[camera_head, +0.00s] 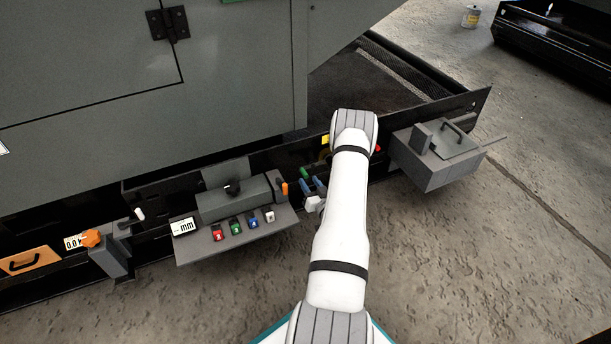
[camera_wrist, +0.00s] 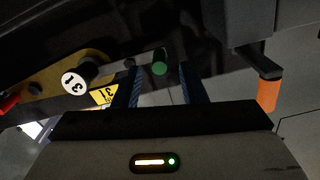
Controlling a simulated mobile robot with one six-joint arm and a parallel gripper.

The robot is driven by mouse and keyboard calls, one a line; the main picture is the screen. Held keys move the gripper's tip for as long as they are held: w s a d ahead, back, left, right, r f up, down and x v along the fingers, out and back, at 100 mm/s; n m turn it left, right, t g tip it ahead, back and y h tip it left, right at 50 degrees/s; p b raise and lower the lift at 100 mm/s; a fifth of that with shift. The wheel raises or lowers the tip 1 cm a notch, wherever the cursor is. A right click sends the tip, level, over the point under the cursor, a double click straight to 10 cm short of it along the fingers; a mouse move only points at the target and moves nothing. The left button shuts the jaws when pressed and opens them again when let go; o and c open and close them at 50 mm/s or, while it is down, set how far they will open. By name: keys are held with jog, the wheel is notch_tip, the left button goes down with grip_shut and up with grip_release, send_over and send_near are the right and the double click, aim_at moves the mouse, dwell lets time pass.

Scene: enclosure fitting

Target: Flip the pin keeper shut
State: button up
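My gripper (camera_wrist: 163,84) has its two blue fingers apart with nothing clasped between them. In the head view my gripper (camera_head: 313,185) is low at the dark rail, partly behind my white arm. A small green-ended part (camera_wrist: 159,68) on a grey stem lies just beyond the fingertips, between them in the wrist view; contact is not clear. Its green end also shows in the head view (camera_head: 305,172). It may be the pin keeper, but I cannot tell for sure.
An orange-handled lever (camera_wrist: 268,95) is right of the fingers. A yellow 31 tag (camera_wrist: 104,93) is beside the left finger. A grey panel with coloured buttons (camera_head: 238,238) is left of my arm, and a grey box (camera_head: 432,170) is to its right. The concrete floor is open in front.

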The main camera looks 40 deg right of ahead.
jog(key=v, duration=0.3)
jog(key=shift+s+a+p, duration=0.1)
jog(key=shift+s+p, duration=0.2)
jog(key=shift+p, duration=0.1)
